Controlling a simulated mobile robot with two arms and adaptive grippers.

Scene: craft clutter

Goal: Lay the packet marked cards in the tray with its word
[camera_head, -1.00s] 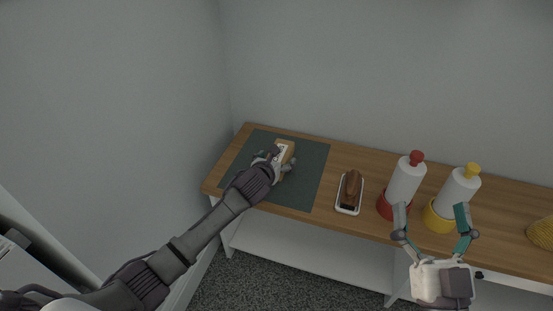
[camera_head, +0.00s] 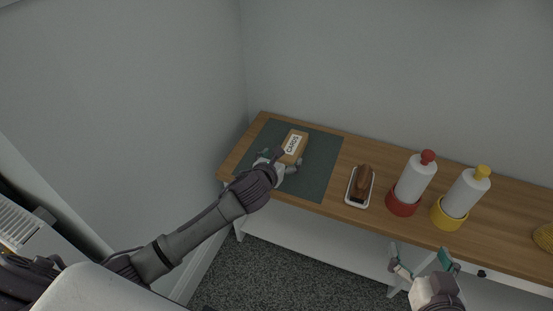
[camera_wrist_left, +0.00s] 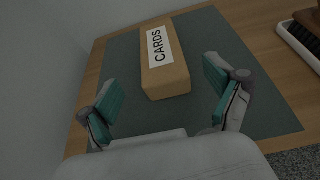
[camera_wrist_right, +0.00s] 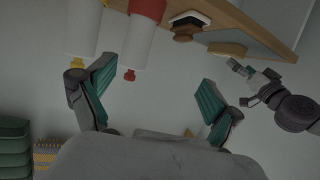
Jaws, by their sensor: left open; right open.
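The packet marked CARDS (camera_head: 294,146) is a tan block with a white label, lying flat on the dark mat (camera_head: 318,170). It also shows in the left wrist view (camera_wrist_left: 165,72), just beyond the fingertips, label up. My left gripper (camera_head: 279,161) is open at the packet's near end, with nothing between its fingers (camera_wrist_left: 160,84). My right gripper (camera_head: 422,256) is open and empty, in front of the table's front edge. No tray with a readable word shows in these views.
A brown-handled brush (camera_head: 364,180) rests in a small white-rimmed dish (camera_head: 350,200). Right of it stand white bottles in a red holder (camera_head: 402,205) and a yellow holder (camera_head: 446,219). A yellow basket (camera_head: 545,237) is at the right edge. Green stacked shapes (camera_wrist_right: 14,145) show in the right wrist view.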

